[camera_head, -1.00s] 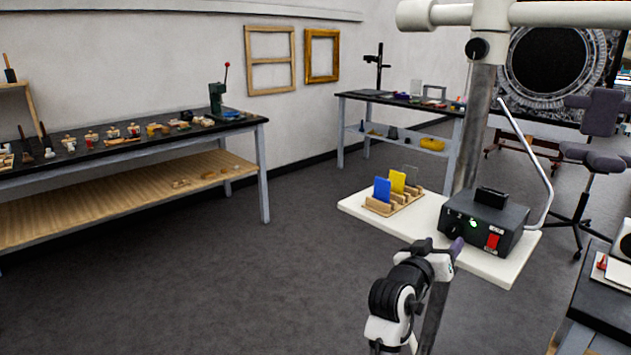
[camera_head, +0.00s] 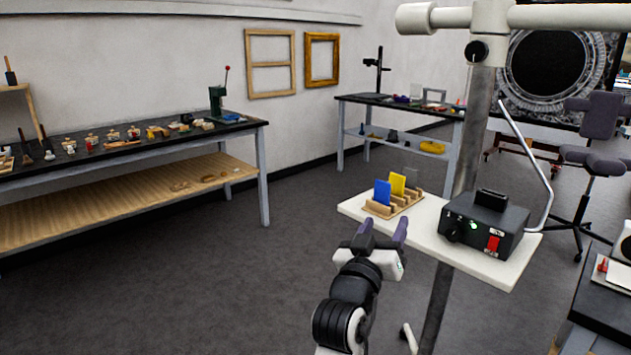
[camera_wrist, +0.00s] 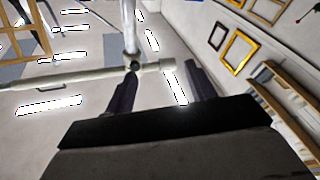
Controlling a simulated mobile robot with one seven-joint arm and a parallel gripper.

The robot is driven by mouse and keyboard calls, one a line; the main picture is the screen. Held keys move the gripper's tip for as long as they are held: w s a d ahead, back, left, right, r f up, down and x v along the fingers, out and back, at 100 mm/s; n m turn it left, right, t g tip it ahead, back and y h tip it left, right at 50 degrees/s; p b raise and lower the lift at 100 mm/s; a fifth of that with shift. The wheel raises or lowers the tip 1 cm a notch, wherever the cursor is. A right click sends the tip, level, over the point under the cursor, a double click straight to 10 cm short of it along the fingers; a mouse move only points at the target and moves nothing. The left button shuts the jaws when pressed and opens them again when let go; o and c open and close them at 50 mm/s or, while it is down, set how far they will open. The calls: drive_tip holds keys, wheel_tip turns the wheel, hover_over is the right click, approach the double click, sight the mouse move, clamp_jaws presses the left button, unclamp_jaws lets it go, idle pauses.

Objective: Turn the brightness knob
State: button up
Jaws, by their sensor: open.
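A black control box (camera_head: 484,226) stands on a white shelf fixed to a metal post. A round dark knob (camera_head: 452,231) sits at the left of its front face, beside a small green light and a red switch (camera_head: 492,243). No label on this knob is readable. Another black knob (camera_head: 476,51) sits high on the post and appears in the wrist view (camera_wrist: 132,66). My gripper (camera_head: 383,231) is open and empty, left of the box and in front of the shelf, apart from both knobs. Its two fingers also show in the wrist view (camera_wrist: 162,84). The box is not visible there.
The white shelf (camera_head: 430,240) also bears a wooden rack (camera_head: 394,204) with blue and yellow plates, left of the box. The metal post (camera_head: 445,300) runs down behind my gripper's right side. A long workbench (camera_head: 130,148) stands at the left. The floor between is clear.

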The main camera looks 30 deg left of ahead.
drive_tip(key=s+a+r+n+t+y+p, duration=0.1)
drive_tip(key=s+a+r+n+t+y, duration=0.1)
drive_tip(key=s+a+r+y, duration=0.7)
drive_tip(key=shift+a+r+n, duration=0.2)
drive_tip(key=shift+r+n, duration=0.6)
drive_tip(key=shift+n, duration=0.1)
drive_tip(key=shift+o, duration=0.2)
